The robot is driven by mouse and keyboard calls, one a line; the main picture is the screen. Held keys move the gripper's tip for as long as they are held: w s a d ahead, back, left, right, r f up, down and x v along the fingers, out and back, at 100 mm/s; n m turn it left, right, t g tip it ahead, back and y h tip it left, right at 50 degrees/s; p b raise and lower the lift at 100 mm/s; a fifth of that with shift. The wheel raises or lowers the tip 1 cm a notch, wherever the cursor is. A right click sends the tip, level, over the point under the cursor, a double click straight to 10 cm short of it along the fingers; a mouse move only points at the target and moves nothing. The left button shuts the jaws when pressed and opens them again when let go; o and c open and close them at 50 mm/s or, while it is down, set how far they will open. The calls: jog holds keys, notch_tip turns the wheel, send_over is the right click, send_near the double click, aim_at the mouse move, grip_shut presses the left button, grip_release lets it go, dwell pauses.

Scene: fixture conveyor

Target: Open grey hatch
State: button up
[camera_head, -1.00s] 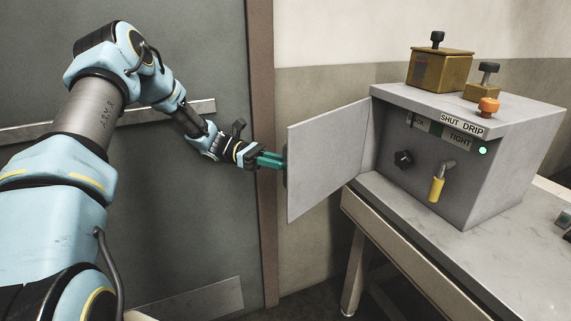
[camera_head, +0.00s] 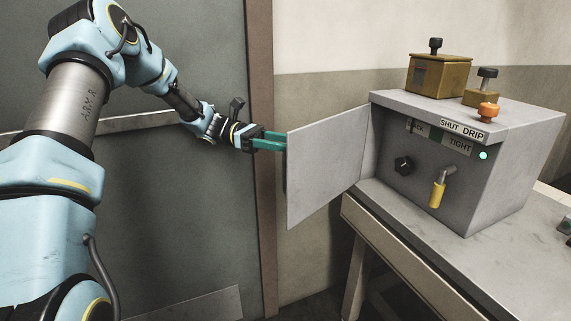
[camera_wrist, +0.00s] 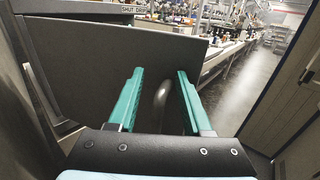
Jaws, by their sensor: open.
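The grey hatch (camera_head: 325,165) is a flat door swung wide open on the left side of the grey box (camera_head: 490,185). It also shows in the wrist view (camera_wrist: 90,65), with a curved handle (camera_wrist: 162,100) on its face. My gripper (camera_head: 284,144) is at the hatch's free edge, on its outer side. In the wrist view its two green fingers (camera_wrist: 160,98) are apart, with the handle between them. I cannot tell whether a finger touches the handle. In the head view the handle is mostly hidden behind the hatch.
The box stands on a table (camera_head: 420,255). Its front has a black knob (camera_head: 403,165), a yellow-handled lever (camera_head: 438,192) and a lit green lamp (camera_head: 484,155). Brass blocks (camera_head: 440,74) and an orange knob (camera_head: 488,111) sit on top. A grey door (camera_head: 190,215) is behind my arm.

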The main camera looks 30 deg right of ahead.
aim_at(303, 134)
jog(key=shift+r, duration=1.55)
jog(key=shift+c, duration=0.4)
